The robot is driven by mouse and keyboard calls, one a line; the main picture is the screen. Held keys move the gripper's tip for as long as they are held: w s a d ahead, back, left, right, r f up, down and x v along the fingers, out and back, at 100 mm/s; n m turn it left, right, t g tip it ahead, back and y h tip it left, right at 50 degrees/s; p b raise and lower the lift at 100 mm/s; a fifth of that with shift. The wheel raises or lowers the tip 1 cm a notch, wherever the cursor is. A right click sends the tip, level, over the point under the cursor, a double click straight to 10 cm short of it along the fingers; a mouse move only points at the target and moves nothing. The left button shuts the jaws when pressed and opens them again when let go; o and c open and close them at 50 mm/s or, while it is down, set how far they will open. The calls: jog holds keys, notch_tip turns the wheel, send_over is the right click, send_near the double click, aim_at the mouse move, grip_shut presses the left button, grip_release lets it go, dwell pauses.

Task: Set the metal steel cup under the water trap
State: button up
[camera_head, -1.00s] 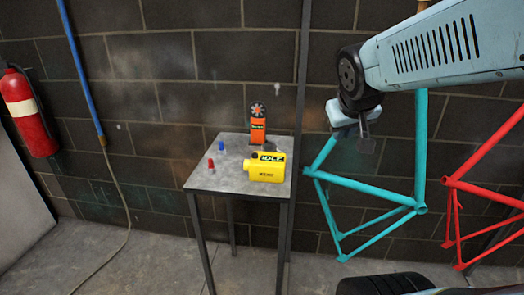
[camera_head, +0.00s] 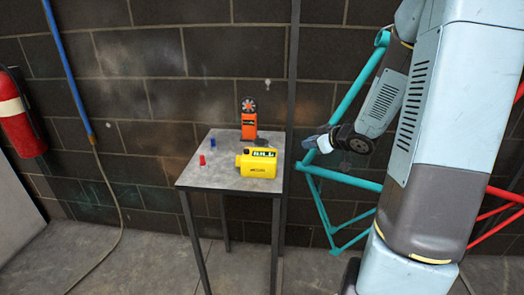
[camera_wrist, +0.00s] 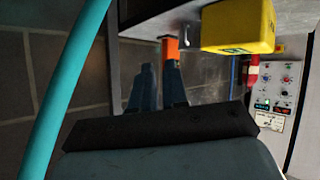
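My gripper (camera_head: 314,142) is just right of the small table, in front of the turquoise frame. In the wrist view its two fingers (camera_wrist: 159,70) stand a narrow gap apart with nothing seen between them. I cannot make out a steel cup clearly. A small dark grey thing (camera_head: 262,142) shows partly behind the yellow container on the table, and may be the cup. A blue pipe (camera_head: 66,65) runs down the wall to a fitting (camera_head: 91,138) with a hose; I cannot tell whether this is the water trap.
The grey table (camera_head: 215,178) holds a yellow container (camera_head: 257,164), an orange device (camera_head: 248,122), a red piece (camera_head: 202,160) and a blue piece (camera_head: 211,142). A turquoise frame (camera_head: 340,177) and red frame (camera_head: 497,192) are at right, a fire extinguisher (camera_head: 16,125) at left.

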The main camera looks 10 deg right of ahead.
jog(key=w+a+f+y, duration=0.1)
jog(key=w+a+f, duration=0.1)
jog(key=w+a, duration=0.1)
jog(key=w+a+f+y, duration=0.1)
jog(key=w+a+f, duration=0.2)
jog(key=w+a+f+y, duration=0.1)
jog(key=w+a+f, duration=0.1)
jog(key=w+a, duration=0.1)
jog(key=shift+f+n, duration=0.3)
dwell(0.6)
jog(key=shift+c, duration=0.4)
grip_shut()
jog(key=shift+y, duration=0.3)
